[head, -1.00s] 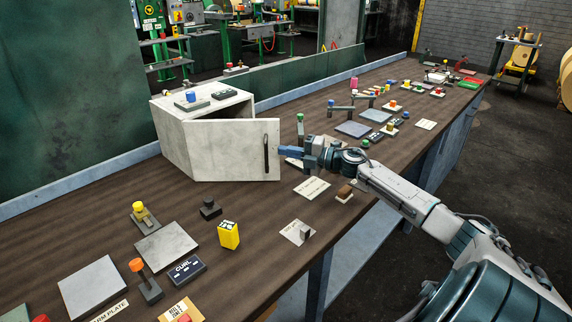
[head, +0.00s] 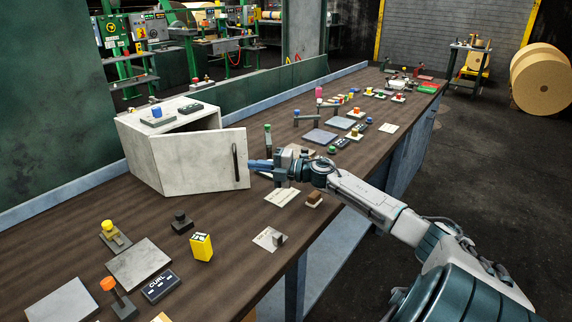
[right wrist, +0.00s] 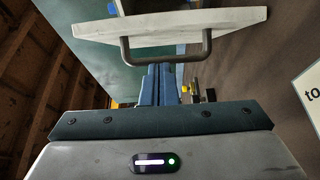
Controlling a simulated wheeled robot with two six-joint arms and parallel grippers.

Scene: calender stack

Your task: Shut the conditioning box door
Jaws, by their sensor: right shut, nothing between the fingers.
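The conditioning box (head: 140,160) is a pale grey box on the bench. Its door (head: 195,162) stands open, with a dark bar handle (head: 235,162) near the free edge. My right gripper (head: 252,165) is shut and empty, its blue fingertips at the door's free edge on the handle side. In the right wrist view, the shut fingers (right wrist: 161,80) point toward the door (right wrist: 185,27) and its handle (right wrist: 166,57). I cannot tell whether they touch. My left gripper is not in view.
A yellow block (head: 201,247), a black block (head: 181,223) and a grey plate (head: 140,263) lie in front. Several small items fill the bench behind my right arm.

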